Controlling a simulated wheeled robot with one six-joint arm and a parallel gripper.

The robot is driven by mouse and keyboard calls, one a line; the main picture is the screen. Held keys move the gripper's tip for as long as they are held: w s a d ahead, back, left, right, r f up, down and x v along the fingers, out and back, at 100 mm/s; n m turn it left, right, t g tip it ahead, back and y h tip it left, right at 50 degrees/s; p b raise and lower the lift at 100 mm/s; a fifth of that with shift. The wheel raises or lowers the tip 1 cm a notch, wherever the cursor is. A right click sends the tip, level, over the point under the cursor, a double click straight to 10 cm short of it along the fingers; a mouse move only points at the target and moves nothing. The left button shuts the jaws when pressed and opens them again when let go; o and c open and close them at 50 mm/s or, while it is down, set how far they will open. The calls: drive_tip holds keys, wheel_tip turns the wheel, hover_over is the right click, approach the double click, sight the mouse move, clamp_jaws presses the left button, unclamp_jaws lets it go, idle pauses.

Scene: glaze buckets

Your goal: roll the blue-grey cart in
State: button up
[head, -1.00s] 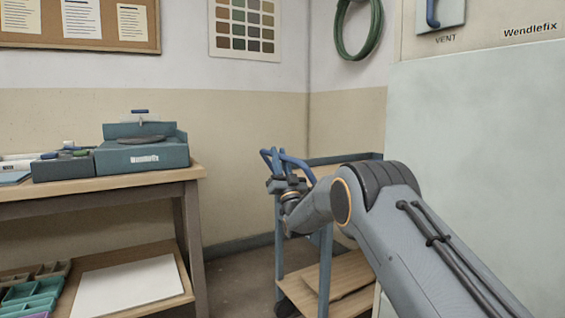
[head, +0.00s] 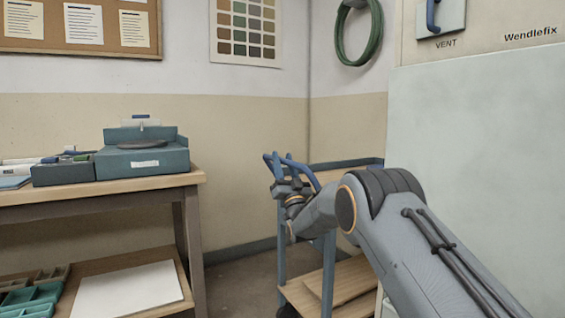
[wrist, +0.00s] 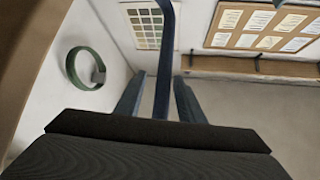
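The blue-grey cart (head: 329,255) stands in the corner by the pale cabinet, with blue-grey posts, wooden shelves and a blue looped handle (head: 297,166) at its near upper end. My gripper (head: 283,180) is at this handle; my arm hides part of the cart. In the wrist view, a dark blue bar of the handle (wrist: 164,55) runs between the two fingers of my gripper (wrist: 160,80). The fingers stand apart, with a gap visible on the left side of the bar and a narrower one on the right. The cart's right side is hidden by my arm and the cabinet.
A wooden workbench (head: 150,186) with a blue-grey machine (head: 145,160) stands at left, with trays and a white board on its lower shelf. The pale cabinet (head: 480,150) fills the right. Bare floor (head: 240,280) shows between bench and cart.

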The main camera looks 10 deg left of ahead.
drive_tip(key=p+v, duration=0.2)
drive_tip(key=v, duration=0.6)
drive_tip(key=shift+w+r, duration=0.1)
drive_tip(key=s+f+n+g+h, duration=0.1)
drive_tip(key=s+f+g+h, duration=0.4)
drive_tip(key=s, duration=0.4)
drive_tip(key=s+f+g+h, duration=0.2)
drive_tip(key=s+f+g, duration=0.3)
drive_tip(key=s+g, duration=0.3)
drive_tip(key=s+d+f+n+g+h, duration=0.1)
drive_tip(key=s+d+f+g+h, duration=0.15)
drive_tip(key=s+d, duration=0.75)
drive_tip(key=s+d+f+n+g+h, duration=0.1)
drive_tip(key=s+d+f+g+h, duration=0.2)
drive_tip(key=s, duration=1.4)
drive_tip(key=s+d+f+g+h, duration=0.1)
drive_tip(key=s+d+f+g, duration=0.4)
drive_tip(key=s, duration=0.9)
drive_tip(key=d+r+m+p, duration=0.3)
drive_tip(key=d+r+p, duration=0.8)
drive_tip(key=r+p, duration=0.3)
drive_tip(key=d+r+m+p, duration=0.3)
drive_tip(key=d+r+p, duration=0.8)
drive_tip(key=r+p, duration=0.3)
drive_tip(key=shift+w+m+t+h+p, duration=0.3)
drive_tip(key=shift+w+t+h+p, duration=0.05)
drive_tip(key=shift+p, duration=0.55)
